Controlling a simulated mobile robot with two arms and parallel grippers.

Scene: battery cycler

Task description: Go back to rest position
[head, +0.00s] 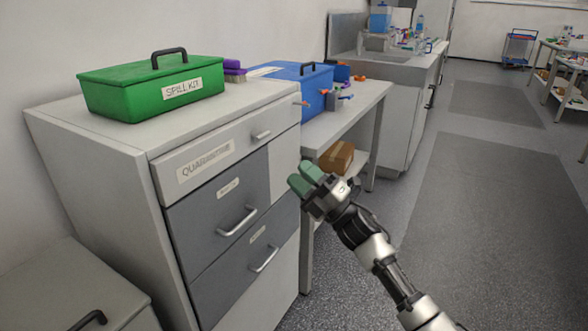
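My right gripper (306,180) reaches in from the lower right, in front of the right side of the drawer cabinet (90,160). Its two green fingertips lie close side by side, with no clear gap and nothing seen between them. It appears apart from the cabinet and the drawer handles. My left gripper is not in view.
A green spill kit box (130,95) stands on the cabinet, with a purple brush (233,70) beside it. A blue box (315,85) stands behind. A cardboard box (337,157) sits on the bench's lower shelf. The floor (480,230) at right is clear.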

